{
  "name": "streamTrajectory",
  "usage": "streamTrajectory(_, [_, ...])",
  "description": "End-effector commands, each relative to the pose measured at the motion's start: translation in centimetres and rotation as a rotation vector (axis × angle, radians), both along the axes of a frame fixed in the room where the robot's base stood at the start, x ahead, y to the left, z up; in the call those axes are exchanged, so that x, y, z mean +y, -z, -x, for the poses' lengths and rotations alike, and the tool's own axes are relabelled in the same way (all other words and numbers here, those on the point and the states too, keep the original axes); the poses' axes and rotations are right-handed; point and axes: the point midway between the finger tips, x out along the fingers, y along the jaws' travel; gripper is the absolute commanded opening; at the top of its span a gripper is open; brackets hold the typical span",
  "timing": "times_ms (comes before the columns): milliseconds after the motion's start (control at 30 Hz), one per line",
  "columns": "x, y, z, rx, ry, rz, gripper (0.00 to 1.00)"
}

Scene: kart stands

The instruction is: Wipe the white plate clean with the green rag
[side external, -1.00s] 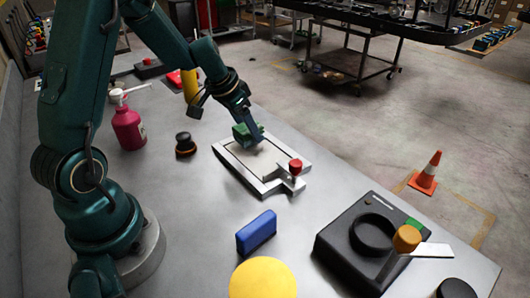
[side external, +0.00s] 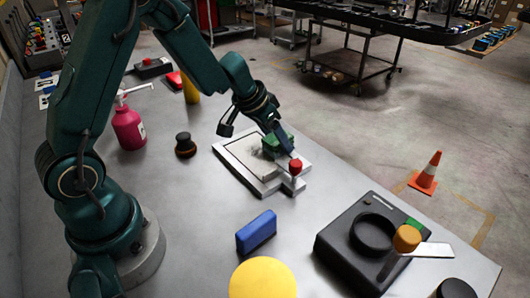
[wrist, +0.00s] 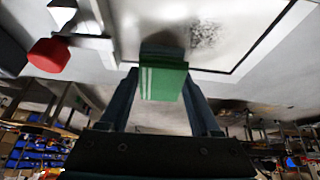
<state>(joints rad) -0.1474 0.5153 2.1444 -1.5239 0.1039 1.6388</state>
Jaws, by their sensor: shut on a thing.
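The white plate (side external: 243,152) lies in a light frame with a red knob (side external: 295,166) at its right corner. My gripper (side external: 282,144) is shut on the green rag (side external: 272,149), which looks like a folded block. The rag is at the plate's right side, close to the red knob, and seems to rest on the surface; the exact contact is hidden. In the wrist view the rag (wrist: 163,82) sits between my two fingers at the plate's edge. A dark speckled smudge (wrist: 206,35) shows on the plate beside it.
A blue block (side external: 256,233), a yellow disc (side external: 262,278) and a black device with a ring (side external: 372,240) stand nearer the camera. Bare bench lies between.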

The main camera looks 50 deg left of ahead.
Motion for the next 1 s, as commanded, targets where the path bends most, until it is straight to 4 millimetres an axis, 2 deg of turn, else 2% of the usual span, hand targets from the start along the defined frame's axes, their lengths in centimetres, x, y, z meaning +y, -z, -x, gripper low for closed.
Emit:
streamTrajectory(100, [0.9, 0.7, 0.7, 0.019, 0.008, -0.005, 0.03])
streamTrajectory(300, [2.6, 0.7, 1.8, 0.046, 0.009, -0.007, 0.03])
streamTrajectory(700, [6.3, 0.8, 2.7, 0.064, 0.007, -0.017, 0.03])
streamTrajectory(767, [6.0, 0.1, 2.5, 0.052, 0.014, -0.016, 0.03])
streamTrajectory(833, [6.9, -1.5, 3.4, 0.075, 0.000, -0.044, 0.03])
streamTrajectory(1000, [6.7, -2.8, 3.6, 0.085, -0.002, -0.042, 0.04])
